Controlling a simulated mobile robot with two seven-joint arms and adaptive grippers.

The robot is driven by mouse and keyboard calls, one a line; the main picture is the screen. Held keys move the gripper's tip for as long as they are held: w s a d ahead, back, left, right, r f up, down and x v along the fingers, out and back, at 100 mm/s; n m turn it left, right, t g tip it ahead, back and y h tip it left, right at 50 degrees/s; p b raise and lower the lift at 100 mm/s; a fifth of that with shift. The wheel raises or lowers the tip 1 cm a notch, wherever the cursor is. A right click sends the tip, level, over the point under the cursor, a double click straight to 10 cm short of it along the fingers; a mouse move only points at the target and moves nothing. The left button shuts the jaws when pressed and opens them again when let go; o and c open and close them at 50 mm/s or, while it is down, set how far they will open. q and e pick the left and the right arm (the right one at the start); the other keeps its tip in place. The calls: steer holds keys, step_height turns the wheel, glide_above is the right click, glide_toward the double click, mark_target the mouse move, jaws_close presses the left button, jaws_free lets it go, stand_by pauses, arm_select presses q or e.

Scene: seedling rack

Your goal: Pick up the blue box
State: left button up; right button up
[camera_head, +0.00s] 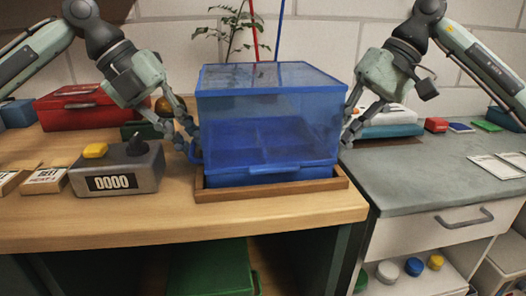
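The blue box (270,150) is see-through, with a lid and inner dividers faintly visible. It is upright at the middle of the wooden bench, on or just above a shallow brown tray (272,190). A blue loop handle (194,153) shows on its left side. My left gripper (190,139) has its fingertips at that handle, beside the box's left wall. My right gripper (347,131) has its fingertips close to the box's right wall. The right handle is hidden. I cannot tell whether either gripper is closed on a handle.
A grey device with a 0000 display (124,170) stands left of the box. A red case (75,106) lies behind it. A plant (231,28) is behind the box. The grey counter (415,175) at right has clear room. A green bin (210,268) is below.

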arm_select(q)
steer(key=shift+c, duration=0.2)
arm_select(e)
steer(key=shift+c, duration=0.3)
arm_select(q)
jaws_close()
arm_select(e)
jaws_close()
arm_select(q)
steer(key=shift+r, duration=0.15)
arm_select(e)
steer(key=shift+r, duration=0.1)
